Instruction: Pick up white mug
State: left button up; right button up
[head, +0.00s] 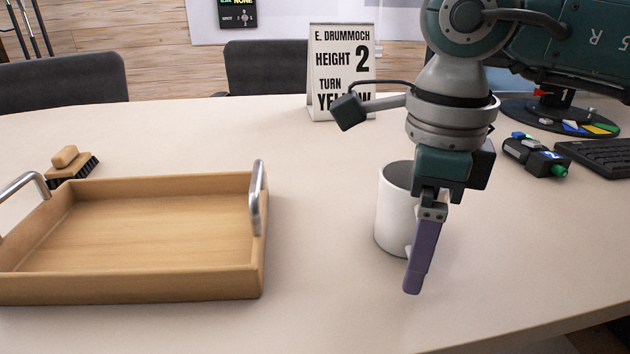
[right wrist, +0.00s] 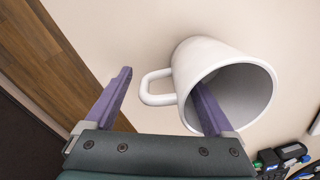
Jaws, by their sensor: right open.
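The white mug (head: 394,207) stands upright on the table, right of centre in the head view, partly hidden behind my right gripper (head: 424,250). In the right wrist view, the mug (right wrist: 205,58) shows its open mouth, and its handle (right wrist: 153,88) lies between the two spread purple fingers of my right gripper (right wrist: 162,79). The right-hand finger overlaps the mug's mouth and seems to reach inside it; the other finger is outside, beyond the handle. The gripper is open; I cannot tell whether a finger touches the mug. My left gripper is not in view.
A wooden tray (head: 140,290) with metal handles lies left on the table (head: 320,270). A brush (head: 72,165) is behind it. A sign (head: 341,75) stands at the back. A small dark device (head: 537,155) and a keyboard (head: 600,155) are at right. Table is clear between tray and mug.

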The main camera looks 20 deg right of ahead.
jog(key=shift+f, duration=0.2)
grip_shut()
dwell(0.6)
